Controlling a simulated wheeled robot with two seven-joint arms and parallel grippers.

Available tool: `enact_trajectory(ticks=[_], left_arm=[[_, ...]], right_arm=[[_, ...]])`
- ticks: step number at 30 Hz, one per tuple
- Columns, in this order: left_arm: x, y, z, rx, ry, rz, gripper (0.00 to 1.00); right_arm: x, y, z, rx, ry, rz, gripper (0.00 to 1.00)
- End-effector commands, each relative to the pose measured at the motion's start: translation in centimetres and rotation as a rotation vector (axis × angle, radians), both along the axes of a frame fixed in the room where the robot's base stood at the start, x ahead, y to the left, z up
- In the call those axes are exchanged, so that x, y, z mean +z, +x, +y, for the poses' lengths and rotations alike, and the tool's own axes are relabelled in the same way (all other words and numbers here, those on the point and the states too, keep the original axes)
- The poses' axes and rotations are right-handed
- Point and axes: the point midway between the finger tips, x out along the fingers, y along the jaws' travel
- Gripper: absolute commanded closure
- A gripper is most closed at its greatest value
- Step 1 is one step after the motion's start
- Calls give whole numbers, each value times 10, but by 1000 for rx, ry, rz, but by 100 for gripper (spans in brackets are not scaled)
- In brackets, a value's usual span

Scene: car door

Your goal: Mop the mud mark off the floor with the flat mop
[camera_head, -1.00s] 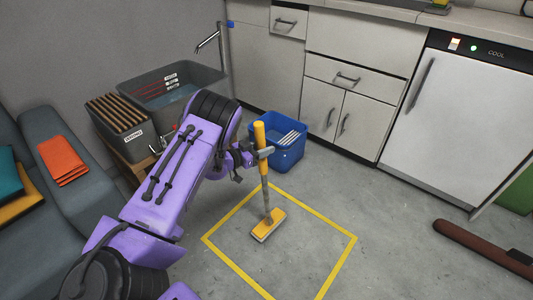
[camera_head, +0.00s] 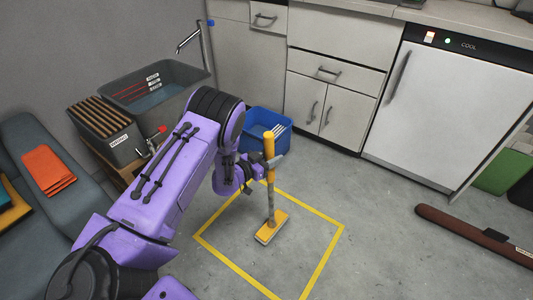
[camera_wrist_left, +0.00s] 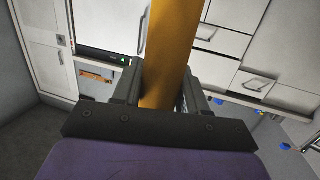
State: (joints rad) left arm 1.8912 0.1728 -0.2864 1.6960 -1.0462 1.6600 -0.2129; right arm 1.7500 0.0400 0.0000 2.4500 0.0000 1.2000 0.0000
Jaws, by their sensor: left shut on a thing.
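The flat mop (camera_head: 270,190) stands nearly upright, with a yellow grip at the top, a grey shaft and a yellow head (camera_head: 272,226). Its head is at the floor inside the yellow taped square (camera_head: 318,271), in the upper part of it. My left gripper (camera_head: 271,162) is shut on the mop's handle just below the top; the yellow handle also shows between the jaws in the left wrist view (camera_wrist_left: 172,50). I cannot make out a mud mark within the square; the head may cover it. My right gripper is not in view.
A blue bucket (camera_head: 262,123) stands just behind the mop, by the white cabinets (camera_head: 312,105). A grey sink (camera_head: 150,95) and a slatted box (camera_head: 105,125) are at left, beside a sofa (camera_head: 60,190). A brown roll (camera_head: 470,234) lies at right. Floor between is clear.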

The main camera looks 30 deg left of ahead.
Motion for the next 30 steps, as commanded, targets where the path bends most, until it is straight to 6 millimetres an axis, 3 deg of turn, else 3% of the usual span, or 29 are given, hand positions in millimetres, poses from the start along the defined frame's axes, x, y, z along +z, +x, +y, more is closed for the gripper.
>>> enact_trajectory(ticks=[18,30], left_arm=[[0,-2,-78,-2,-4,-2,100],[-1,-3,-108,-2,-5,-2,100]], right_arm=[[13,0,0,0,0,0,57],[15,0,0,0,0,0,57]])
